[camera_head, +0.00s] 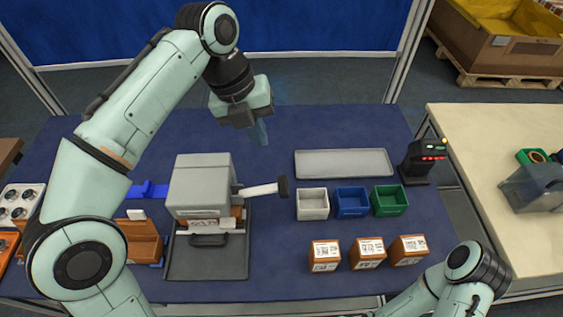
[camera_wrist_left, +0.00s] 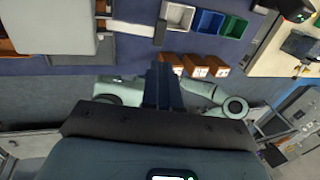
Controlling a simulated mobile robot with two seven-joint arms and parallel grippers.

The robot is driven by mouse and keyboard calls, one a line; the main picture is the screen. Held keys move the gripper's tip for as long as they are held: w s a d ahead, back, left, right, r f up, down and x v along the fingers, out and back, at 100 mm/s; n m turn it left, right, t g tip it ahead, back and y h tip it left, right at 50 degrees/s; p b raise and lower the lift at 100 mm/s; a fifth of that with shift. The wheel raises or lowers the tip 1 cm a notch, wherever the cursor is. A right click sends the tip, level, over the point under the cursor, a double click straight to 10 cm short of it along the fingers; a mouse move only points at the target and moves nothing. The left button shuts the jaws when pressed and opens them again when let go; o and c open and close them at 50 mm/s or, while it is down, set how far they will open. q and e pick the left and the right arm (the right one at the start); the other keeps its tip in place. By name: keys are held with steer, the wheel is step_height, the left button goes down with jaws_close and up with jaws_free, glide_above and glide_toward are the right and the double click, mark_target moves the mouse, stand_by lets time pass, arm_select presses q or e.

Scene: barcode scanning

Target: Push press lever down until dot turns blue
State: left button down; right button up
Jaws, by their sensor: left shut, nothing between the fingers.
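A grey press (camera_head: 201,180) stands on the left half of the blue table. Its white lever (camera_head: 258,190) with a dark knob (camera_head: 284,187) sticks out to the right, roughly level. The lever also shows in the left wrist view (camera_wrist_left: 130,28). My left gripper (camera_head: 262,133) is above the table behind the lever, shut and empty, apart from the knob. Its shut fingers show in the left wrist view (camera_wrist_left: 164,86). I cannot make out a coloured dot on the press. My right arm shows at the lower right; its gripper is out of view.
White (camera_head: 313,203), blue (camera_head: 352,201) and green (camera_head: 389,200) bins stand right of the lever, with a grey tray (camera_head: 343,163) behind. Several brown labelled boxes (camera_head: 325,254) stand in front. A black scanner (camera_head: 421,160) with red lights stands at the right.

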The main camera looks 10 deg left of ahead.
mark_target(282, 182)
arm_select(q)
steer(key=b+x, duration=0.3)
steer(key=x, duration=1.1)
steer(key=shift+b, duration=0.35)
arm_select(e)
steer(key=f, duration=0.1)
steer(key=s+f, duration=0.1)
steer(key=f, duration=0.1)
steer(key=s+f, duration=0.1)
steer(key=shift+s+f, duration=0.15)
steer(key=shift+f, duration=0.05)
arm_select(q)
steer(key=shift+d, duration=0.1)
arm_select(e)
steer(key=shift+r, duration=0.15)
